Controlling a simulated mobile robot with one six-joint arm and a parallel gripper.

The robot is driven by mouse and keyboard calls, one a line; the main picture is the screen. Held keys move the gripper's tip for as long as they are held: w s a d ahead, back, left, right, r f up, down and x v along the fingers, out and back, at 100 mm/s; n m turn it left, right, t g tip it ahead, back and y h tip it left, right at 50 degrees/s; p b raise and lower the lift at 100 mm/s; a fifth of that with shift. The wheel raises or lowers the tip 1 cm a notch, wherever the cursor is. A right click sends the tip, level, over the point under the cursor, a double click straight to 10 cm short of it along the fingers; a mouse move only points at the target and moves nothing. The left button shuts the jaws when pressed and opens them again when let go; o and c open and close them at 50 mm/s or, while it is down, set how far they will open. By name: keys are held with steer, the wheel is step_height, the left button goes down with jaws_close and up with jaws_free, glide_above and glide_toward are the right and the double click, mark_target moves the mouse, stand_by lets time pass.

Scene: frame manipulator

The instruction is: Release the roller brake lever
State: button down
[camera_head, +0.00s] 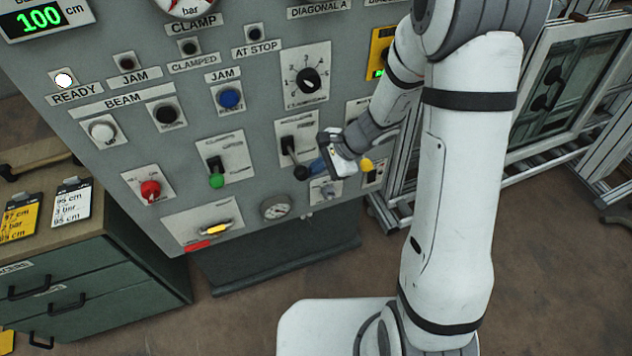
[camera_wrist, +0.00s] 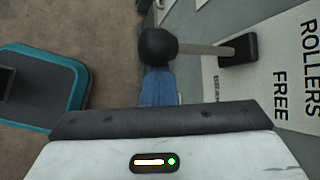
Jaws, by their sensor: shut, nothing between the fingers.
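The brake lever has a black ball knob (camera_head: 300,173) on a short shaft. In the head view it hangs down and slightly right from its pivot on the grey panel. In the wrist view the knob (camera_wrist: 158,47) is large and near, its shaft running right to a black base on a plate lettered "ROLLERS FREE". My gripper (camera_head: 319,166) is just right of the knob, its blue fingers shut and empty. In the wrist view the fingers (camera_wrist: 158,80) reach up close to the knob's lower edge. I cannot tell whether they touch it.
A green-knobbed lever (camera_head: 216,180) is left of the brake lever and a yellow knob (camera_head: 366,164) is right. A rotary dial (camera_head: 307,80) is above. A drawer cabinet (camera_head: 80,270) stands at left; a framed window (camera_head: 565,75) is at right.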

steer(key=shift+w+a+r, duration=0.1)
steer(key=shift+a+r, duration=0.05)
steer(key=shift+r, duration=0.85)
steer(key=shift+r+p, duration=0.55)
steer(key=shift+r, duration=0.25)
